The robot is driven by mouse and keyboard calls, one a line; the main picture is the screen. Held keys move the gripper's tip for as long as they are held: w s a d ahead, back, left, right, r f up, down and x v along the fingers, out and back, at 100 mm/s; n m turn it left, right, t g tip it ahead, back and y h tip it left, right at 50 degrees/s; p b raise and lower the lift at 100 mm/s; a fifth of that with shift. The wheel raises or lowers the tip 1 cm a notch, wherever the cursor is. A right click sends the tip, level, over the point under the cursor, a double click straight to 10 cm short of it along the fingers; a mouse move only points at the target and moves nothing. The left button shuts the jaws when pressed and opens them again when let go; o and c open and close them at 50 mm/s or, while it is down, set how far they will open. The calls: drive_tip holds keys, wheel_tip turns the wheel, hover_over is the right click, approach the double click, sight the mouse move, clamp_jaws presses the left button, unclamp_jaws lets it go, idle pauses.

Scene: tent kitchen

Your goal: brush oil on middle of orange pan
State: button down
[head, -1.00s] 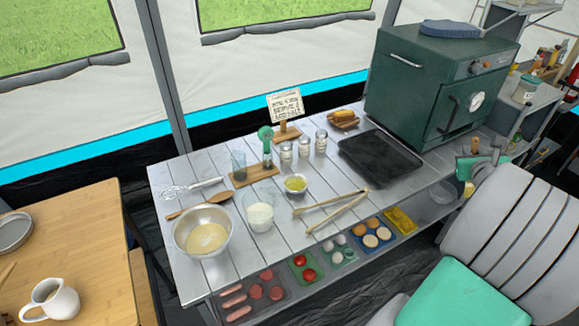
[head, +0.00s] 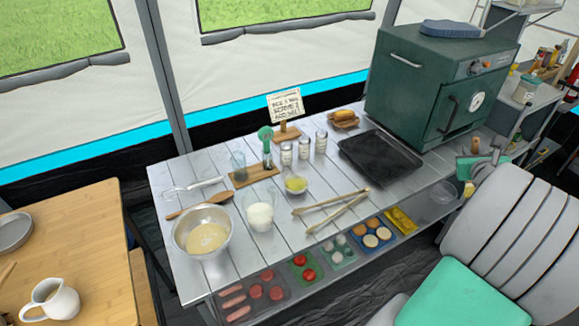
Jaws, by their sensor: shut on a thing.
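A small bowl of yellow liquid (head: 296,185), which looks like oil, stands mid-table, well left of my gripper. I see no orange pan; a black rectangular tray (head: 380,155) lies near the oven.
The metal table (head: 190,180) also holds a mixing bowl of batter (head: 206,236), a glass of white stuff (head: 260,214), tongs (head: 332,210), shakers (head: 304,147) and a sign (head: 286,104). Food trays (head: 370,232) line its front. The green oven (head: 440,85) stands behind my gripper.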

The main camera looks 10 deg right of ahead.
sight(478, 140)
wheel_tip(478, 140, up, 4)
drive_tip(key=p, duration=0.3)
idle(0.4)
